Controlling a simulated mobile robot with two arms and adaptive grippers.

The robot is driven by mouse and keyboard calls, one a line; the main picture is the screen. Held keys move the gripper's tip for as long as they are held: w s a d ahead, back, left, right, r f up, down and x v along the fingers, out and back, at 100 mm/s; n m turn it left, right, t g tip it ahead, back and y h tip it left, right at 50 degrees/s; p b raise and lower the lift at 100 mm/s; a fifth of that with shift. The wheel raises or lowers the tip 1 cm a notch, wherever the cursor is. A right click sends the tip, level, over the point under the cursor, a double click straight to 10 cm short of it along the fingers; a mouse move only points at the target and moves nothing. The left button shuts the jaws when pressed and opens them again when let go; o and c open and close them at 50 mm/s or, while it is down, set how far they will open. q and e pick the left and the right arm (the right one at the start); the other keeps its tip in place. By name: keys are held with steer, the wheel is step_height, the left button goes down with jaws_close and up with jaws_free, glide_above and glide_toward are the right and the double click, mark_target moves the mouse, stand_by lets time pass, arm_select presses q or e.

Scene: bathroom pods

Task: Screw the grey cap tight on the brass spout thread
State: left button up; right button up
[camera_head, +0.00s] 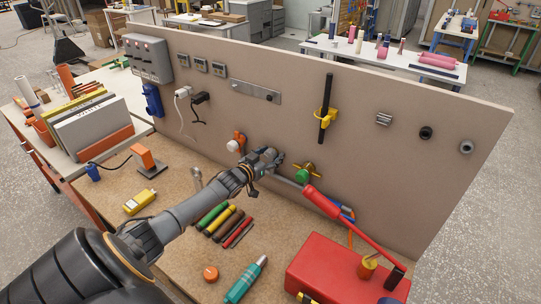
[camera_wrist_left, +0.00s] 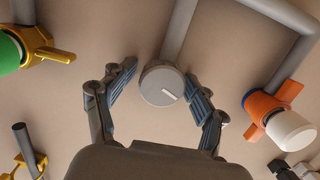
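The grey cap (camera_wrist_left: 163,85) is round with a pale bar mark on its face, and in the left wrist view it sits in front of the panel, between the fingertips of my left gripper (camera_wrist_left: 163,75). The fingers are spread to both sides of it, with a narrow gap on the left; contact on the right cannot be told. In the head view my left gripper (camera_head: 272,160) is close to the panel, between the orange and green valves, and covers the cap. No brass thread shows in either view. My right gripper is not in view.
The orange valve with a white end (camera_head: 236,143) and the green-and-yellow valve (camera_head: 303,174) flank my gripper. Grey pipe runs along the panel (camera_head: 300,95). A red box with a long red lever (camera_head: 330,270) stands at right. Colored tubes (camera_head: 222,222) lie below my arm.

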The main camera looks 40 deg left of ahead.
arm_select(q)
steer(key=shift+s+f, duration=0.1)
steer(key=shift+s, duration=0.05)
steer(key=shift+s+d, duration=0.15)
steer(key=shift+s, duration=0.35)
steer(key=s+d+r, duration=0.1)
steer(key=s+r, duration=0.1)
steer(key=s, duration=0.8)
steer(key=shift+s, duration=0.4)
steer(key=shift+f, duration=0.1)
